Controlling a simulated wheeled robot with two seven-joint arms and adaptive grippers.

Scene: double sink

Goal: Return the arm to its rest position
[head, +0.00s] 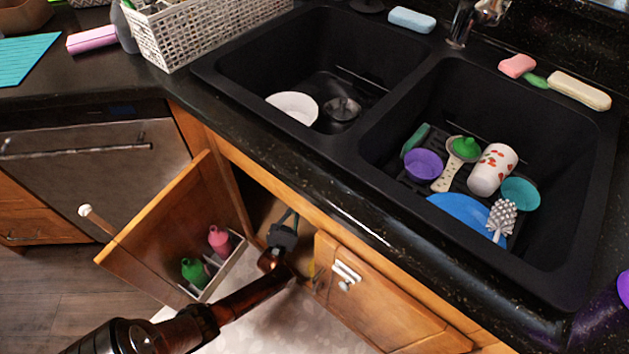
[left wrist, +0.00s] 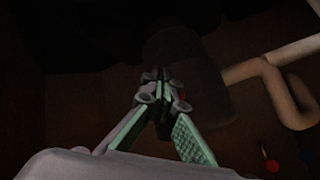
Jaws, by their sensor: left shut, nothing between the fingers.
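My left arm comes in from the bottom left of the head view. The inside of the cabinet is dark there. My right gripper is not in view.
The left cabinet door (head: 185,225) stands open and bears a rack with a pink bottle (head: 219,240) and a green bottle (head: 194,272). The right door (head: 385,300) is beside my arm. A pale pipe (left wrist: 275,80) runs near my gripper. Dishes fill the right basin (head: 560,160).

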